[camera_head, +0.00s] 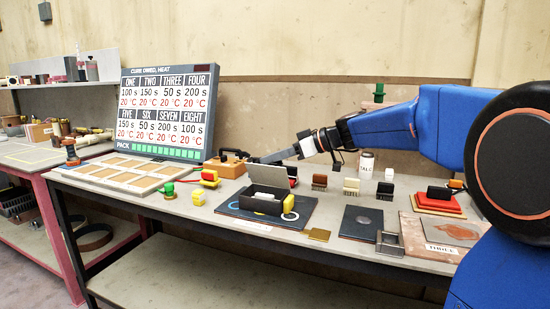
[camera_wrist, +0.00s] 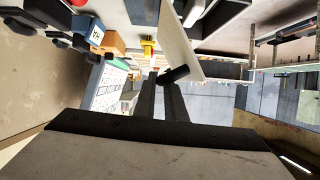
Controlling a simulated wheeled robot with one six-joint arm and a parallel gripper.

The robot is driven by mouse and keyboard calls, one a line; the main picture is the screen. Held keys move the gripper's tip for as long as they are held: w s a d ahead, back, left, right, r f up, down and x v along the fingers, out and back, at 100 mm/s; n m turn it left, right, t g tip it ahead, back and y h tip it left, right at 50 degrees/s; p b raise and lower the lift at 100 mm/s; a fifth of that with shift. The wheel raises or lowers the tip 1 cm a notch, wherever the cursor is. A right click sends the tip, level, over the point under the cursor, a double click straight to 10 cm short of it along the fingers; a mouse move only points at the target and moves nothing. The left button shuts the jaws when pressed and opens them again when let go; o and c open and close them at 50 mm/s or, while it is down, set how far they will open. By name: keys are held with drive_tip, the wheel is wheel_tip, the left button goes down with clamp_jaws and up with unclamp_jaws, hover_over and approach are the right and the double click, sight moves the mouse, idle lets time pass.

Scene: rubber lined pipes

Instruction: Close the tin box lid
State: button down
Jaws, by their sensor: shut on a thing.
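The tin box (camera_head: 262,203) is a dark open box on a dark mat on the bench, with pale contents inside. Its grey lid (camera_head: 270,176) stands raised at the back of the box. The lid also shows as a pale slanted panel in the wrist view (camera_wrist: 181,42). My gripper (camera_head: 268,159) reaches in from the right, its fingers at the upper edge of the lid. In the wrist view my gripper (camera_wrist: 160,78) has its fingertips close together at a small dark piece by the lid's edge. The exact contact is hard to see.
A display board (camera_head: 167,112) and a tray of panels (camera_head: 125,174) are to the left. Several small brushes and stamps stand behind and right. A white jar (camera_head: 366,163) stands behind.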

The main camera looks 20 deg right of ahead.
sight(264, 173)
drive_tip(key=s+a+n, duration=0.1)
drive_tip(key=s+a+n+t+h, duration=0.1)
drive_tip(key=shift+s+f+t, duration=0.3)
drive_tip(key=shift+f, duration=0.1)
drive_tip(key=s+f+n+t, duration=0.1)
drive_tip(key=s+a+n+h, duration=0.1)
drive_tip(key=n, duration=0.1)
drive_tip(key=shift+a+f+t, duration=0.2)
drive_tip(key=shift+f+t, duration=0.2)
drive_tip(key=shift+s+a+f, duration=0.25)
drive_tip(key=shift+s+f, duration=0.15)
drive_tip(key=shift+f, duration=0.25)
drive_tip(key=shift+s+a+f, duration=0.25)
drive_tip(key=shift+s+f, duration=0.1)
drive_tip(key=shift+f, duration=0.25)
drive_tip(key=c, duration=2.1)
unclamp_jaws()
drive_tip(key=shift+s+d+r, duration=0.1)
drive_tip(key=v, duration=1.7)
